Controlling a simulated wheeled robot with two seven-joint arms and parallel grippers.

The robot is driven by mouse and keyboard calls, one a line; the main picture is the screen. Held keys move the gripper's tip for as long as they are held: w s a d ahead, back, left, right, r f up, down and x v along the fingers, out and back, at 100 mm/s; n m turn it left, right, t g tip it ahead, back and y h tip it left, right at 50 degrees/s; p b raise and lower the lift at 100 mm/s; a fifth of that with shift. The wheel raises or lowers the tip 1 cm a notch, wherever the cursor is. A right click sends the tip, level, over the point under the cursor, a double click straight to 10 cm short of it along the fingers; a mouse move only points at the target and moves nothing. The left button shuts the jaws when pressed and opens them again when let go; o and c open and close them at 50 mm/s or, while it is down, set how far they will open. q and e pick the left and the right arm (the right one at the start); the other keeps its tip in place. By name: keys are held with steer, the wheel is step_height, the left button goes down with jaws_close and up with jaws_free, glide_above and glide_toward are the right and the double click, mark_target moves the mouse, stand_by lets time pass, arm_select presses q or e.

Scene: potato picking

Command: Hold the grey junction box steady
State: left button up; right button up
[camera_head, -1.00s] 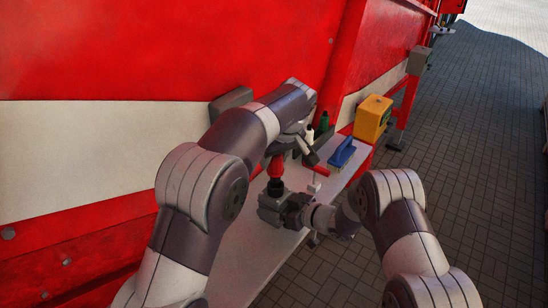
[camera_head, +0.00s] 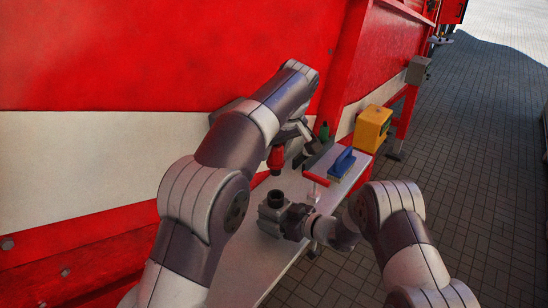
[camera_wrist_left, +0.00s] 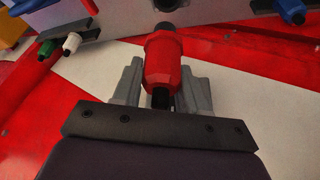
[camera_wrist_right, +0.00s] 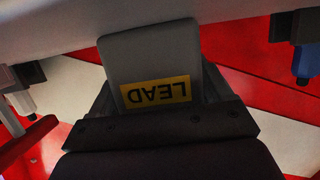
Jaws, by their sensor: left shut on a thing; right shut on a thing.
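The grey junction box (camera_head: 270,222) sits on the pale shelf (camera_head: 245,262), with a round black socket (camera_head: 276,198) upright on its top. My right gripper (camera_head: 292,221) is shut on the box from the right side. The right wrist view shows the grey box (camera_wrist_right: 150,55) between the jaws, with a yellow "LEAD" label (camera_wrist_right: 156,92) upside down. My left gripper (camera_wrist_left: 160,90) is shut on a red plug (camera_wrist_left: 165,62) with dark ends. In the head view the red plug (camera_head: 276,158) hangs above the socket, apart from it. My left arm hides most of its gripper there.
A green connector (camera_head: 324,130) hangs near the red wall (camera_head: 150,50). The near shelf is clear.

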steer(key=o, duration=1.3)
steer(key=shift+o, duration=0.2)
steer(key=v, duration=0.8)
